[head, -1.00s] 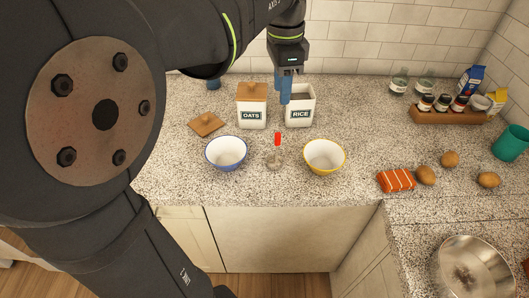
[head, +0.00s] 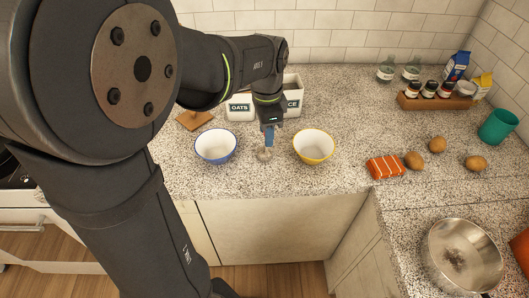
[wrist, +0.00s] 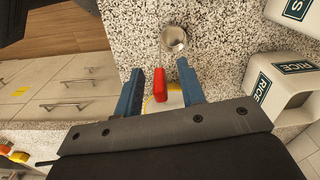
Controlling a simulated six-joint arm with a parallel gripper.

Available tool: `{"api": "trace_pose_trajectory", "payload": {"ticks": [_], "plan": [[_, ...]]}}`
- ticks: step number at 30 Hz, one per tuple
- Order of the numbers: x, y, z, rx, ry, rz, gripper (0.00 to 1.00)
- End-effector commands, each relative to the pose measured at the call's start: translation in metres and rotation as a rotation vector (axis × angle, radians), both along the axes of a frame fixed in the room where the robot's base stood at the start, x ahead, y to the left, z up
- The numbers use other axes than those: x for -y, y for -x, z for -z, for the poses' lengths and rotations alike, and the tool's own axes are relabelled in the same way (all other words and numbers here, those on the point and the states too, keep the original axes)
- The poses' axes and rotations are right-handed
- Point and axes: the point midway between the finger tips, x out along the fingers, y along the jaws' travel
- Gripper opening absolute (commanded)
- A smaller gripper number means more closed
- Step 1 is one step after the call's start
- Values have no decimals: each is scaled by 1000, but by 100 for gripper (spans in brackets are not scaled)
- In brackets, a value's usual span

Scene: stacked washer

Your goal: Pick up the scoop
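The scoop has a round metal cup (head: 265,155) and a red handle. It is on the counter between the blue-rimmed bowl (head: 216,147) and the yellow-rimmed bowl (head: 314,148). My gripper (head: 268,137) points down over the scoop, its blue fingers hiding most of the handle in the head view. In the wrist view the red handle (wrist: 160,85) shows between my open fingers (wrist: 160,70), with a gap on each side. The metal cup (wrist: 174,39) lies beyond the fingertips.
The OATS canister (head: 240,107) and RICE canister (head: 293,104) stand behind my gripper, partly hidden by my arm. A wooden lid (head: 195,120) lies at left.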

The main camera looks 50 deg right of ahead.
Motion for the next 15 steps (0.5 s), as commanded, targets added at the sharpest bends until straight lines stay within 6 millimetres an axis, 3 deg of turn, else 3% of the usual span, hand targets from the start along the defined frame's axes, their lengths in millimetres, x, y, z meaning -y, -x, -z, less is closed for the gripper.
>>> {"api": "trace_pose_trajectory", "payload": {"ticks": [3, 11, 15], "plan": [[0, 0, 11, -1, -2, 0, 36], [0, 0, 13, 0, 0, 0, 34], [0, 0, 12, 0, 0, 0, 7]]}}
